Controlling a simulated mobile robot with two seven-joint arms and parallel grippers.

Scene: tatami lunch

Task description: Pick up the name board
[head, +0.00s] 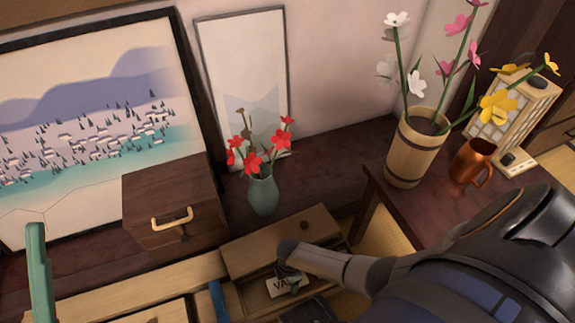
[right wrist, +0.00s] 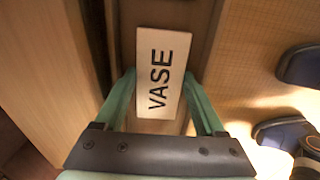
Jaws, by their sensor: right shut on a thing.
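The name board (right wrist: 160,72) is a small white plate with black letters reading VASE. In the right wrist view it lies between the two green fingers of my right gripper (right wrist: 159,82), which is shut on it by its long sides. In the head view the name board (head: 275,288) shows at the open drawer, partly covered by my right gripper (head: 291,276). I cannot tell whether it still touches the drawer floor. A green finger, apparently of my left gripper (head: 39,275), stands at the lower left; its jaw state cannot be told.
The wooden drawer (head: 235,303) is open below a low cabinet. A grey-green vase with red flowers (head: 263,195), a dark wooden box (head: 150,195) and framed pictures stand behind. A wooden flower bucket (head: 405,160), a copper mug (head: 466,164) and a lantern (head: 535,103) are at right.

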